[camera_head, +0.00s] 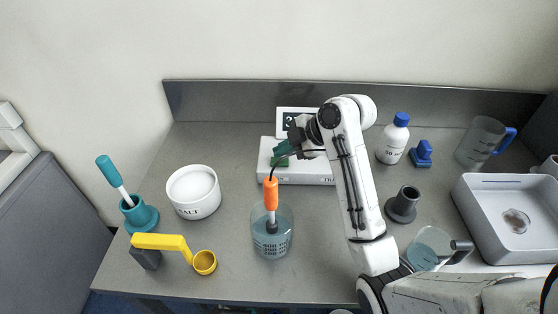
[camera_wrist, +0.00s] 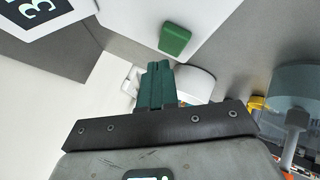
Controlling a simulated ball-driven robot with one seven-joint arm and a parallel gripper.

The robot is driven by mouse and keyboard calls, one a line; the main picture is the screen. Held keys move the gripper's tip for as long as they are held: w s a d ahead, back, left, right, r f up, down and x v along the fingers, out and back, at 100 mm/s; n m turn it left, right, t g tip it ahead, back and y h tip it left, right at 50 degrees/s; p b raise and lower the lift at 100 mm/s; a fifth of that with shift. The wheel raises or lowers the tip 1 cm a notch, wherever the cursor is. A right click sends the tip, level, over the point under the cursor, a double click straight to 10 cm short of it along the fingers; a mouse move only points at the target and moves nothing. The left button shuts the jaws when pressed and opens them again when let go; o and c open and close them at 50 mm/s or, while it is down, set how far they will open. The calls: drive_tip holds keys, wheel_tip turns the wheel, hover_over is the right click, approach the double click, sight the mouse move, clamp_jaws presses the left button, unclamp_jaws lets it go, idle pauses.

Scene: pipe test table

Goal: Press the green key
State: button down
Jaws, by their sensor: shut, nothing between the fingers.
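The green key (camera_head: 280,162) is a small block on the white box (camera_head: 310,174) at the back middle of the table. In the wrist view the green key (camera_wrist: 174,39) shows whole on the white face of the box. My gripper (camera_head: 280,150) has dark green fingers and is just above and behind the key in the head view. In the wrist view my gripper (camera_wrist: 158,66) is shut and empty, its tips just short of the key in the picture. I cannot tell whether they touch it.
A white sign (camera_head: 290,116) with a dark numbered square stands behind the box. In front of it is a clear beaker (camera_head: 272,245) with an orange-handled tool (camera_head: 271,192). A white salt tub (camera_head: 194,193) stands left, a white bottle (camera_head: 393,142) right.

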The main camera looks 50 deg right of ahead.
sight(283, 162)
drive_tip(key=shift+f+b, duration=0.3)
drive_tip(key=shift+f, duration=0.2)
drive_tip(key=shift+f, duration=0.45)
idle(0.6)
drive_tip(key=shift+r, duration=0.1)
drive_tip(key=shift+r+p, duration=0.5)
drive_tip(key=shift+r, duration=0.25)
drive_tip(key=shift+r+p, duration=2.15)
drive_tip(key=shift+r, duration=0.45)
drive_tip(key=shift+f, duration=0.1)
